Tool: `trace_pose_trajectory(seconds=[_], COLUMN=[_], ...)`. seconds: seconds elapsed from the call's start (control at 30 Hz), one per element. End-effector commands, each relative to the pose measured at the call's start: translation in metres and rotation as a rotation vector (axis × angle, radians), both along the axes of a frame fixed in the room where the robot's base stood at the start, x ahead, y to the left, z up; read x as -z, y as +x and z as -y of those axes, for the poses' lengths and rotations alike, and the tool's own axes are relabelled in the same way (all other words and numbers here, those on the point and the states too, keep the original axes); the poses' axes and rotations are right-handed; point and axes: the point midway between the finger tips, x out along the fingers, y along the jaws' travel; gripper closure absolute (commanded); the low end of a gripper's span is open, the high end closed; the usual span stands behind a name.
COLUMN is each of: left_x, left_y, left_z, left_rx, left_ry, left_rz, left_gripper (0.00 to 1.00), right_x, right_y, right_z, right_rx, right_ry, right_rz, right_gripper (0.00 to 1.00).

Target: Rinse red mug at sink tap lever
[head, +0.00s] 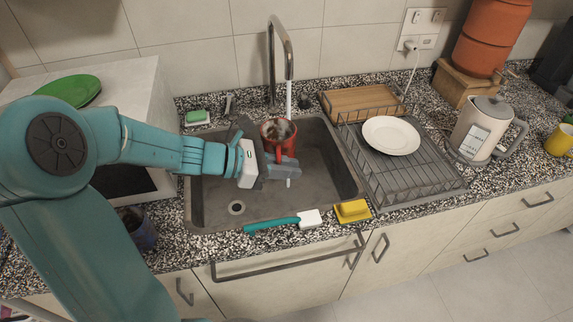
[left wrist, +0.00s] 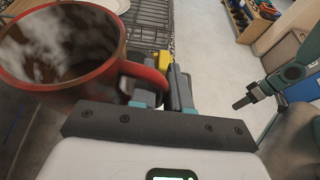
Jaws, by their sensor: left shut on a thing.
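The red mug (head: 279,132) is over the sink basin (head: 325,165), below the spout of the chrome tap (head: 273,60). A pale stream of water (head: 289,98) falls from the spout to the mug. A small lever (head: 228,104) stands left of the tap. My left gripper (head: 281,166) is shut on the mug's handle side. In the left wrist view the mug (left wrist: 100,90) is tilted, with whitish and dark patches inside, and its handle is between the fingers (left wrist: 165,88).
A wire dish rack (head: 405,170) with a white plate (head: 391,136) is right of the sink. A teal brush (head: 275,223) and yellow sponge (head: 352,211) lie on the front edge. A kettle (head: 482,130) and yellow mug (head: 559,140) stand far right.

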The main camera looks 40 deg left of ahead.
Motion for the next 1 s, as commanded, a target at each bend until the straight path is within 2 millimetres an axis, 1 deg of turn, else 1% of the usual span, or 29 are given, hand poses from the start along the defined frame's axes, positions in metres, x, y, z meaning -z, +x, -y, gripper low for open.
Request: trace_pose_trajectory(seconds=[0.7,1.0], left_x=[0.014,0.02], left_y=[0.073,0.101], left_z=[-0.034,-0.048], left_rx=[0.0,0.002], left_ry=[0.0,0.0], left_rz=[0.001,0.002], left_gripper=[1.0,1.0], right_x=[-0.011,-0.017], right_y=[0.0,0.0], right_z=[0.0,0.0], right_rx=[-0.001,-0.001], right_ry=[0.0,0.0], right_rz=[0.001,0.001], right_gripper=[0.61,0.61])
